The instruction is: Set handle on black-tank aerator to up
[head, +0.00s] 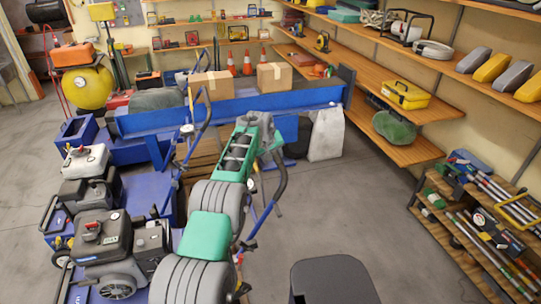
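The black-tank aerator (104,240) is the nearest machine at the lower left, with a red cap on its dark tank. Behind it stand a machine with a dark grey tank (85,190) and one with a white tank (83,158). A curved handle with a black grip (281,172) and blue lower bar rises right of my arm; my arm hides where it joins a machine. Another blue handle (203,112) stands left of my arm. My grey and green arm reaches away from me, and my gripper (262,135) is at its far end near the black grip. Its fingers are unclear; contact cannot be told.
A long blue implement (235,110) with two cardboard boxes crosses behind the machines. A white sack (327,134) stands at its right end. A low tool rack (450,235) is at the right, below wall shelves (415,148). Floor (355,205) between is clear.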

